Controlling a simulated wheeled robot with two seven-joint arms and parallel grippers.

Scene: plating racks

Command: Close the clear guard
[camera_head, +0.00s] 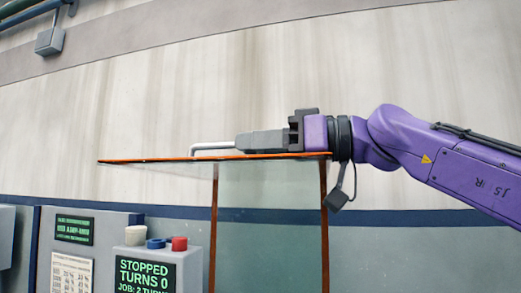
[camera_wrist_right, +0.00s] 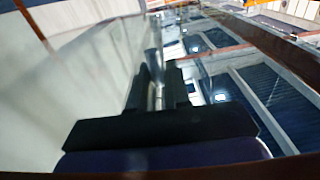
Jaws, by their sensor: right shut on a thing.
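The clear guard (camera_head: 262,215) is a see-through panel with orange-brown edges, standing in the middle of the head view. Its top part shows as a thin, nearly level sheet seen edge-on, reaching out to the left. A pale bar handle (camera_head: 205,149) lies along that top edge. My right gripper (camera_head: 240,143) comes in from the right just above the sheet and is shut on the handle. In the right wrist view the metal handle (camera_wrist_right: 155,75) runs between the dark fingers, with the clear panel around it. My left gripper is not in view.
A control box at lower left carries a screen reading "STOPPED TURNS 0" (camera_head: 147,274) and white, blue and red knobs (camera_head: 179,243). A grey cabinet (camera_head: 85,222) stands behind it. The streaked wall (camera_head: 120,110) is behind everything, with open space above the guard.

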